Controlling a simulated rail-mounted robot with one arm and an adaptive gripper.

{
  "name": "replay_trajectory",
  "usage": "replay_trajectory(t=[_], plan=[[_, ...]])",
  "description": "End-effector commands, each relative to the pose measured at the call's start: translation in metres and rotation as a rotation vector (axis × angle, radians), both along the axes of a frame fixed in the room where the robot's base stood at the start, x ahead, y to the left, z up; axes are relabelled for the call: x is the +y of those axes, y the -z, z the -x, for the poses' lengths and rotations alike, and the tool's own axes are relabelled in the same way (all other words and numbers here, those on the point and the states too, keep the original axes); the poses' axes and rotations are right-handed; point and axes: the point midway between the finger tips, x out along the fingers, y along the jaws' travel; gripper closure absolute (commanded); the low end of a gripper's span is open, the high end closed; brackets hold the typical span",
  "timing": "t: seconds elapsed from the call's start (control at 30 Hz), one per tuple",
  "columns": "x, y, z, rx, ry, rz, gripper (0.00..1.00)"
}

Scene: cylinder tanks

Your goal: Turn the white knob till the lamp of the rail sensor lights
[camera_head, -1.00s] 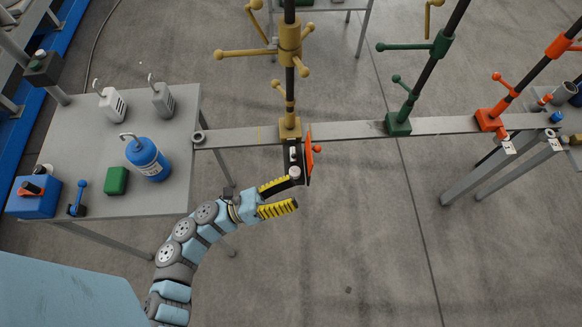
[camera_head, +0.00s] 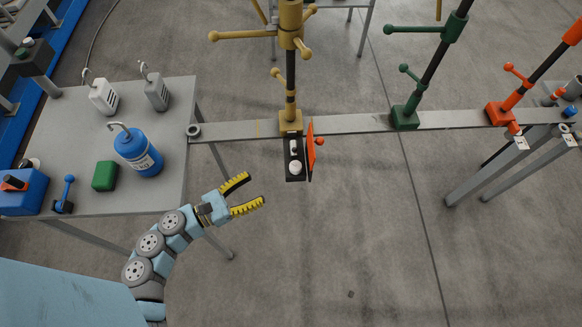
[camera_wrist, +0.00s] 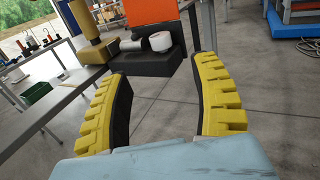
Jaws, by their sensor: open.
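The white knob (camera_head: 295,167) sits on a black sensor box (camera_head: 290,178) fixed to the front of the rail (camera_head: 240,130), below the yellow post's base. In the wrist view the white knob (camera_wrist: 161,41) shows ahead, beyond and between my fingers. An orange plate (camera_head: 311,150) stands along the right side of the box. My gripper (camera_head: 256,190) is open and empty, to the lower left of the knob and apart from it; its yellow-padded fingers also show in the wrist view (camera_wrist: 165,92). I cannot make out a lit lamp.
Green (camera_head: 405,116) and orange (camera_head: 502,112) posts stand on the rail to the right. The floor in front of the rail is clear.

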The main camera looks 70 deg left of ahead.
Motion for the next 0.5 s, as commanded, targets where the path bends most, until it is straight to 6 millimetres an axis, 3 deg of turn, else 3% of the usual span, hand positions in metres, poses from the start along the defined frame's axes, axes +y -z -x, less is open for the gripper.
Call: replay_trajectory(t=[0.5], plan=[[0.019, -0.001, -0.087, -0.002, 0.002, 0.001, 0.37]])
